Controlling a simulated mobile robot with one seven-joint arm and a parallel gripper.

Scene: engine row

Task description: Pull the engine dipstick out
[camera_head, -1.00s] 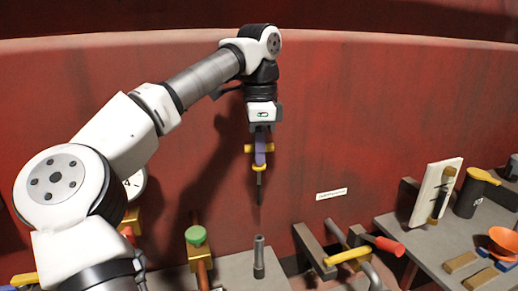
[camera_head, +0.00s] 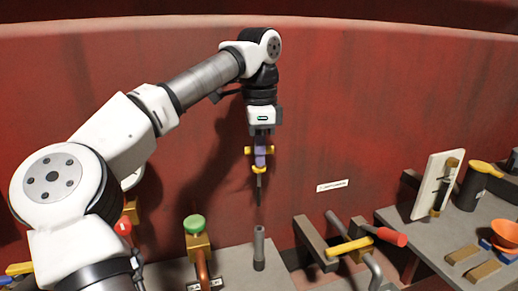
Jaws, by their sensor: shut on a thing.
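The dipstick (camera_head: 259,187) hangs upright from my gripper (camera_head: 260,150), with a yellow ring near its top and a thin dark stem below. My gripper points straight down and is shut on the dipstick's upper part. Purple and yellow parts show at the jaws, and I cannot tell exactly where finger ends and handle begins. The grey upright tube (camera_head: 259,248) stands below on the bench. The visible dark end of the stem is above the tube's mouth, with a gap between them in the picture. Whether a thinner tip reaches lower is too small to tell.
A green-topped knob (camera_head: 194,224) stands left of the tube. Right of it are a yellow bar (camera_head: 349,247) and a red-handled lever (camera_head: 390,237). Farther right are a white board (camera_head: 436,186), a dark can (camera_head: 470,189) and an orange funnel (camera_head: 505,236). A red wall (camera_head: 340,110) stands behind.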

